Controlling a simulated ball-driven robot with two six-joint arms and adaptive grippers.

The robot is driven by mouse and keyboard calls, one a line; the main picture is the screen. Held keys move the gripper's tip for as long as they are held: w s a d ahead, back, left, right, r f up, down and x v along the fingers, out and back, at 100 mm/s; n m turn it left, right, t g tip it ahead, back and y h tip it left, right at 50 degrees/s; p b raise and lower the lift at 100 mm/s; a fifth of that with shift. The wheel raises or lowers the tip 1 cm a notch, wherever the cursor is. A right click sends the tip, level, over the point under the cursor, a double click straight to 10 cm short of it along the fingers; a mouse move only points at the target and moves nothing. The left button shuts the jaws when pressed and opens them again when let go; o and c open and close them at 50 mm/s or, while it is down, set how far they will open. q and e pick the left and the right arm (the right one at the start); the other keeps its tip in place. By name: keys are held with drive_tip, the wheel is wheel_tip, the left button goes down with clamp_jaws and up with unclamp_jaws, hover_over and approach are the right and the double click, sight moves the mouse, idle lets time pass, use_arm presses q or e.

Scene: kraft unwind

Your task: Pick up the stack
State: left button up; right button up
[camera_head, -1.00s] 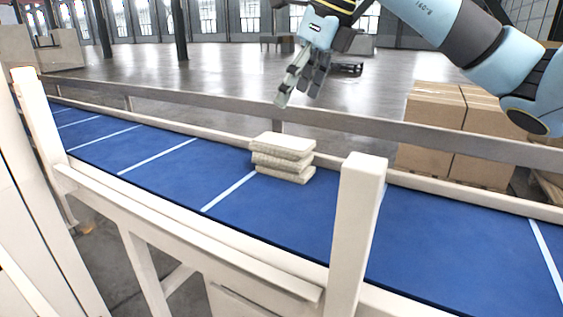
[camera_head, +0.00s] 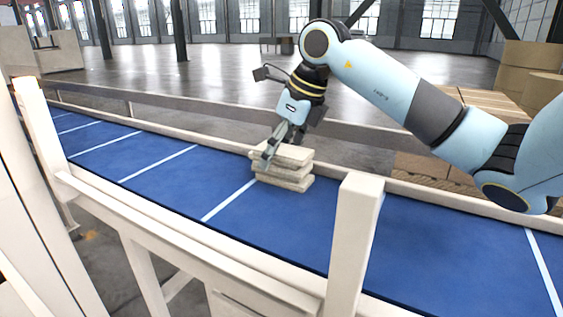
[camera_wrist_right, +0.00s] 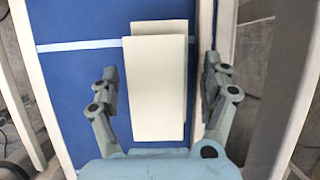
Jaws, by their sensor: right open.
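The stack (camera_head: 285,172) is several flat beige slabs lying on the blue conveyor belt (camera_head: 160,180), near its far rail, beside a white stripe. My right gripper (camera_head: 279,155) is over the stack, pointing down, with its fingers around the upper part. In the right wrist view, the stack (camera_wrist_right: 157,85) lies between the two open fingers of the gripper (camera_wrist_right: 160,92), with a gap on both sides. The top slab is slightly offset from one below it. My left gripper is not in view.
A cream post (camera_head: 353,245) stands on the near side of the belt, right of the stack. A metal rail (camera_head: 210,112) runs behind the belt. Cardboard boxes (camera_head: 430,168) stand behind it at right. The belt around the stack is clear.

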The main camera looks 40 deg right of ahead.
drive_tip(key=shift+f+b, duration=0.2)
drive_tip(key=shift+b, duration=0.25)
idle(0.4)
drive_tip(key=c, duration=1.4)
